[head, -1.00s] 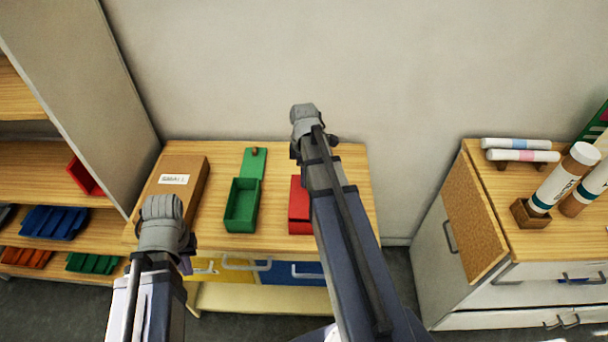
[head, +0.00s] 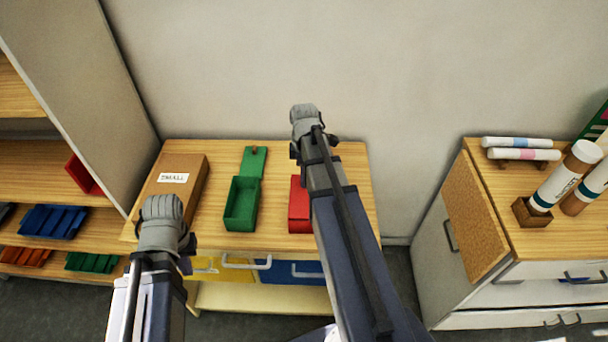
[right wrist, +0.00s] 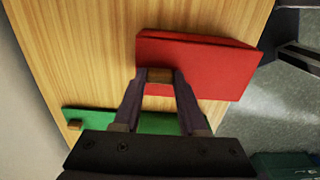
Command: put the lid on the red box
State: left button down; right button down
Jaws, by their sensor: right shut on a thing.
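A red block shape (right wrist: 205,65) fills the upper middle of the right wrist view. It looks like the red lid over the red box; I cannot tell whether the two touch. My right gripper (right wrist: 161,80) is shut on a small brown knob at the edge of the red surface. In the head view the red box (head: 299,210) stands on the small wooden table, its right part hidden behind my right arm. My left gripper (head: 183,250) is over the table's front left; its fingers are mostly hidden behind my wrist.
A green box (head: 241,204), open, stands left of the red one, with its green lid (head: 254,162) behind it. A labelled brown box (head: 180,190) lies at the table's left. A cabinet (head: 425,230) stands right, past a gap. Shelves (head: 40,170) stand left.

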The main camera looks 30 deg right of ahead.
jog(key=shift+f, duration=0.25)
dwell(0.5)
grip_release()
dwell(0.7)
jog(key=shift+r, duration=0.1)
jog(key=shift+r+p, duration=3.3)
jog(key=shift+r, duration=0.15)
